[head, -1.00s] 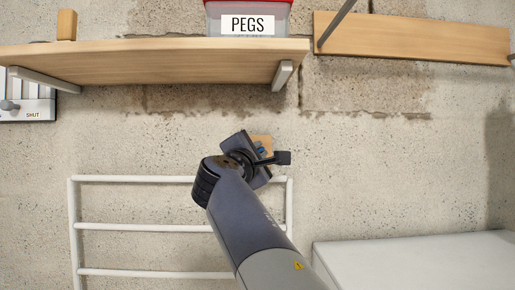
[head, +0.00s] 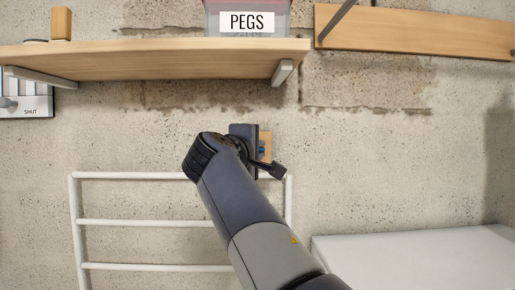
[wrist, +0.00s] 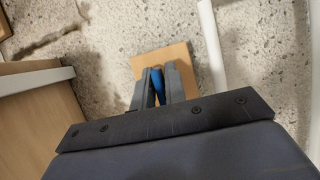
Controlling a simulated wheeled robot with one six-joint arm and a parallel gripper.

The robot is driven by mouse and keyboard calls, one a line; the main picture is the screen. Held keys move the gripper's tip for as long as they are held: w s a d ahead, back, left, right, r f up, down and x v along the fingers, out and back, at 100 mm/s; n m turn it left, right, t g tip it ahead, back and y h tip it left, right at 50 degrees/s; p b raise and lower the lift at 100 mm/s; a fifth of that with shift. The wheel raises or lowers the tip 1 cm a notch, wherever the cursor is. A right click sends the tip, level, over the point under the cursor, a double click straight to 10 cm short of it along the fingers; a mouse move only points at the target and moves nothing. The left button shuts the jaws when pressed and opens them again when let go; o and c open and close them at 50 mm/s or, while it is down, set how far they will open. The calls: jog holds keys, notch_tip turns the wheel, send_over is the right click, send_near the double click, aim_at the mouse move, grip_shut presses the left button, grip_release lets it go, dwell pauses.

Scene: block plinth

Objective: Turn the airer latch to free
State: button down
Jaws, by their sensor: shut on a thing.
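The airer latch is a blue lever (wrist: 157,84) on a square wooden plate (wrist: 176,60) fixed to the concrete wall. In the head view the plate (head: 266,142) shows just right of my gripper (head: 257,150), with a bit of blue beside it. In the wrist view my gripper (wrist: 159,80) has its two grey fingers on either side of the blue lever, shut on it. My gripper and wrist hide most of the latch in the head view. The white-railed airer (head: 150,223) is on the wall below and left of the latch.
A wooden shelf (head: 150,62) with a clear box labelled PEGS (head: 280,18) is above. A second board (head: 420,33) is at upper right. A white surface (head: 420,258) is at lower right. The wall right of my gripper is bare.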

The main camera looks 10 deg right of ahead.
jog(key=shift+f, duration=0.1)
jog(key=c, duration=1.6)
grip_release()
jog(key=shift+o, duration=0.2)
jog(key=b+v, duration=0.2)
jog(key=v, duration=0.8)
jog(key=shift+s+a, duration=0.25)
jog(key=shift+s, duration=0.1)
jog(key=p+x, duration=0.2)
jog(key=x, duration=0.9)
